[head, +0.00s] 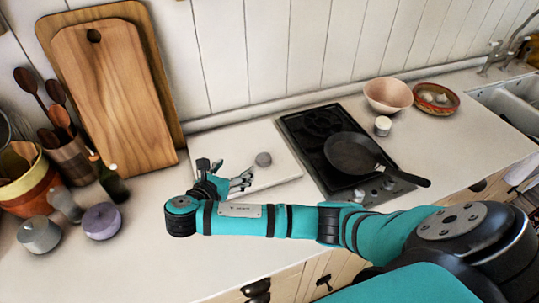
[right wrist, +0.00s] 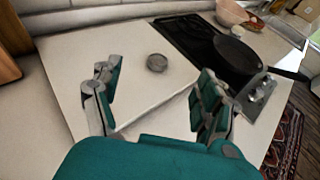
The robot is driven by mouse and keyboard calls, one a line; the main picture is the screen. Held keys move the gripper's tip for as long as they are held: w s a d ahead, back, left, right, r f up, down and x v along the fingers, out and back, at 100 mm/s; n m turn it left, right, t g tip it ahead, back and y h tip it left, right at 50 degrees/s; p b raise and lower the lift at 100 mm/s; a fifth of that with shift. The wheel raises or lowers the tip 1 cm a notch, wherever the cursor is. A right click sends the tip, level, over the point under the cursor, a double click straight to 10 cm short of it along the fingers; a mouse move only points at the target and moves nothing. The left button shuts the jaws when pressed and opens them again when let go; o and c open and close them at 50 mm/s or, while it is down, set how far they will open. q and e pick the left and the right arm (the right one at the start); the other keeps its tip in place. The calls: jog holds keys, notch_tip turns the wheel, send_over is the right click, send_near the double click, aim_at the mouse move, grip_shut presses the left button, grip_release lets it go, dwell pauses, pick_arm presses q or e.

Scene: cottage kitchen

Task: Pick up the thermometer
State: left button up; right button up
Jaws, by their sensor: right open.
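The thermometer (head: 263,159) looks like a small round grey disc. It lies on a white board (head: 282,177) on the counter, left of the stove. It also shows in the right wrist view (right wrist: 157,62), beyond the fingertips and between their lines. My right gripper (head: 225,174) is open and empty, a little to the left of the thermometer and apart from it. In the right wrist view its two fingers (right wrist: 155,80) stand wide apart. Any markings on the thermometer are too small to read. My left gripper is not in view.
A black stove (head: 305,125) with a frying pan (head: 352,154) stands right of the board. Wooden cutting boards (head: 115,90) lean on the wall at the left. A grey lidded pot (head: 38,235) and a purple one (head: 102,221) stand at the left. A pink bowl (head: 388,94) is behind the stove.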

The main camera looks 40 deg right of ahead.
aim_at(263, 160)
jog(key=w+d+f+b, duration=0.1)
jog(key=f+b, duration=0.1)
jog(key=b, duration=0.1)
jog(key=w+d+f+b, duration=0.1)
jog(key=d+f+b, duration=0.1)
jog(key=f+b, duration=0.1)
jog(key=w+d+f+b, duration=0.1)
jog(key=f+b, duration=0.2)
jog(key=shift+d, duration=0.3)
jog(key=shift+b+x, duration=1)
jog(key=shift+b, duration=0.25)
jog(key=d, duration=0.1)
jog(key=w+d+p, duration=0.1)
jog(key=d, duration=0.1)
jog(key=shift+w+f+p, duration=0.2)
jog(key=shift+w+p, duration=0.1)
jog(key=shift+p, duration=0.1)
jog(key=x, duration=0.2)
jog(key=p+x, duration=0.1)
jog(key=x, duration=0.1)
jog(key=shift+s+d+f, duration=0.2)
jog(key=shift+d, duration=0.25)
jog(key=shift+w+d+f, duration=0.1)
jog(key=shift+d, duration=0.15)
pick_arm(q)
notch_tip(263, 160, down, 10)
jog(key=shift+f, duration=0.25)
pick_arm(e)
jog(key=shift+d+f, duration=0.1)
